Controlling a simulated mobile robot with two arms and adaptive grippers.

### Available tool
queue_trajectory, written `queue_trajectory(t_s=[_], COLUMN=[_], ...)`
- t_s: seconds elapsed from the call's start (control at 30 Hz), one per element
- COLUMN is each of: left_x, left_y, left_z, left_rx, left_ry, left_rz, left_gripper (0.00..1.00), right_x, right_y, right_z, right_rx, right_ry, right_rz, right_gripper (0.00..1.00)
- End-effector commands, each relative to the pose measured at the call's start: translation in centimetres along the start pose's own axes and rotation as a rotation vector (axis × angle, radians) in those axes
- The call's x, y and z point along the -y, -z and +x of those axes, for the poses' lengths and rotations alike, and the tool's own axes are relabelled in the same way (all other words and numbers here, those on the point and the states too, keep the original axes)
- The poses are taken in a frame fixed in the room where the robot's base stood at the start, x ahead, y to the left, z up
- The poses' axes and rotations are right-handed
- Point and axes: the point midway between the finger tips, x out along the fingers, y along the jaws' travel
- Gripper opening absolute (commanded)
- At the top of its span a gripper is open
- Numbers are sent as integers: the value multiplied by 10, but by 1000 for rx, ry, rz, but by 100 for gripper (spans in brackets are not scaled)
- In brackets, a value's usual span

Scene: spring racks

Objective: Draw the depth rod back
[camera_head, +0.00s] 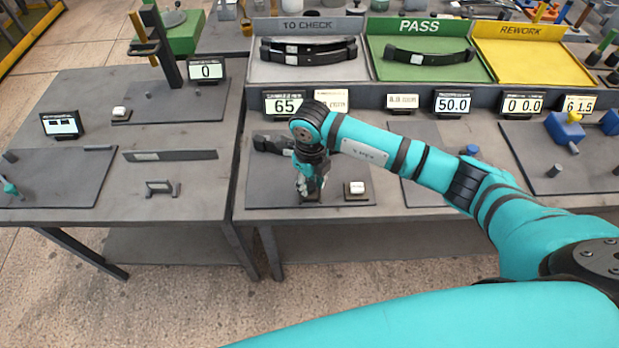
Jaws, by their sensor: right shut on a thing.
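My right gripper (309,188) points down at the grey plate (268,182) on the near bench and is shut on a small dark part there. The gripper hides most of this part, so the depth rod's shape and how far it is out cannot be made out. A dark fixture (272,145) lies on the plate just left of my wrist. A small white-topped block (355,188) sits right of the gripper, apart from it. A display reading 65 (285,104) stands behind the plate.
Trays marked TO CHECK (262,72), PASS (385,72) and REWORK (530,72) stand at the back; the first two hold dark leaf springs. A left table (120,90) carries a stand, displays and a flat bar (170,155). Blue clamps (565,128) are at right.

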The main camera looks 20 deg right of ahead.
Motion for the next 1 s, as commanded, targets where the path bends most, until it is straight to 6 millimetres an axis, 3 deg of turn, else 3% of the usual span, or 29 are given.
queue_trajectory(t_s=[0.17, 0.2, 0.33, 0.67, 0.77, 1.0], left_x=[0, 0, 1, 3, 2, 1], left_y=[-5, -2, 6, 3, 3, 3], left_z=[-1, -1, 0, 0, 0, 0], left_rx=[8, 5, -7, -4, -4, -4], left_ry=[-1, 0, 1, 3, 2, 2], left_rz=[0, 0, 0, 0, 0, 0], left_gripper=[0, 0, 0, 0, 0, 0], right_x=[-7, -7, -7, -5, -4, -5], right_y=[5, 5, 4, 3, 2, 2], right_z=[0, 0, 0, -4, -15, -64], right_rx=[-20, -20, -18, -13, -11, -10], right_ry=[-15, -15, -14, -10, -9, -8], right_rz=[-11, -11, -10, -8, -8, -10], right_gripper=[0, 35, 52, 53, 53, 53])
